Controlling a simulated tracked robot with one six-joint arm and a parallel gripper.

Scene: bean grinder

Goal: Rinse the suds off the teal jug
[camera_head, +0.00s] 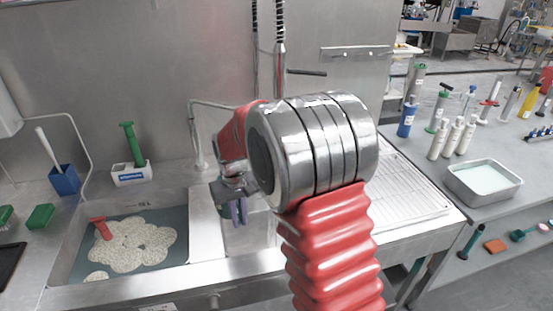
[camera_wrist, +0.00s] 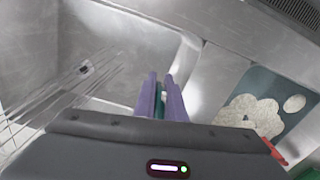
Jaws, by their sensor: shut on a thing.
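My gripper (camera_head: 237,212) hangs over the right sink basin, its purple fingers pointing down. The wrist view shows the fingers (camera_wrist: 161,98) close together on a narrow teal piece of the teal jug (camera_wrist: 160,104). Most of the jug is hidden by the fingers and the gripper's body, and I cannot make it out in the head view. I cannot tell whether suds cling to it. The right basin (camera_wrist: 110,35) has a drain (camera_wrist: 85,69) on its floor. A tap (camera_head: 197,135) stands at the back of the sink.
The left basin holds dark water (camera_head: 172,222) with pale suds (camera_head: 135,247) and a red-handled tool (camera_head: 100,228). A ridged drainboard (camera_head: 405,195) lies right of the sink. A blue holder (camera_head: 65,180) and a white holder (camera_head: 131,173) stand behind the left basin.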

